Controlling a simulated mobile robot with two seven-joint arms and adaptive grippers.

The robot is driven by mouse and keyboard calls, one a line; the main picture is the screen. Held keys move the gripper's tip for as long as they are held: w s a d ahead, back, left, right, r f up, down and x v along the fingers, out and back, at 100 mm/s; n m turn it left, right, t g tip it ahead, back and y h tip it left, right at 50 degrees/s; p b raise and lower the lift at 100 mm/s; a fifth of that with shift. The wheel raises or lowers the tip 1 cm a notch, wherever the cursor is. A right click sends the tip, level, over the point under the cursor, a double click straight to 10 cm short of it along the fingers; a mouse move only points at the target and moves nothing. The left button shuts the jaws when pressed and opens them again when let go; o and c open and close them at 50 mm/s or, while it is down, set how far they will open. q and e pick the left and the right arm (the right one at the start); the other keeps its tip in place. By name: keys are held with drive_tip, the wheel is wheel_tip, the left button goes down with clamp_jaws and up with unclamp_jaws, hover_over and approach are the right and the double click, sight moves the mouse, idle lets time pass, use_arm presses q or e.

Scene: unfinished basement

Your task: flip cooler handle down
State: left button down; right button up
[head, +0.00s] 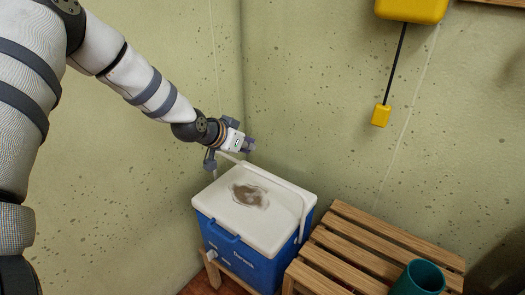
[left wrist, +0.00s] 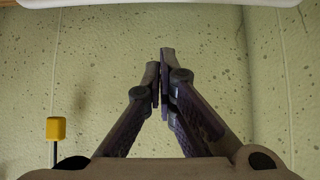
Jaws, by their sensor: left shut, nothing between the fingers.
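The cooler (head: 240,246) has a blue body and a white lid (head: 225,196) with a brown worn patch. Its white handle (head: 287,187) runs along the lid's back edge and bends down the right side; it looks raised above the lid. My left gripper (head: 248,145) is over the back left of the cooler, close to the handle's far end; whether they touch I cannot tell. In the left wrist view its fingers (left wrist: 164,75) are together and empty. A white bar, probably the handle, crosses that view's top edge. My right gripper is not in view.
The cooler stands on a low wooden support (head: 211,272) in the wall corner. A slatted wooden bench (head: 380,240) with a teal cup (head: 420,279) is close to its right. A yellow box (head: 411,9) with a hanging yellow piece (head: 381,115) is on the right wall.

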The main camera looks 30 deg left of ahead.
use_arm(q)
drive_tip(key=w+f+b, duration=0.1)
drive_tip(key=w+f, duration=0.2)
drive_tip(key=f, duration=0.4)
drive_tip(key=shift+d+b, duration=0.2)
drive_tip(key=shift+b, duration=0.15)
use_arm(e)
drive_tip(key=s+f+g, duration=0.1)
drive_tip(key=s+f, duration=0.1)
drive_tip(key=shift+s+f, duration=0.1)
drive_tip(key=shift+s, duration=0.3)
use_arm(q)
drive_tip(key=shift+w+f, duration=0.1)
drive_tip(key=shift+f, duration=0.05)
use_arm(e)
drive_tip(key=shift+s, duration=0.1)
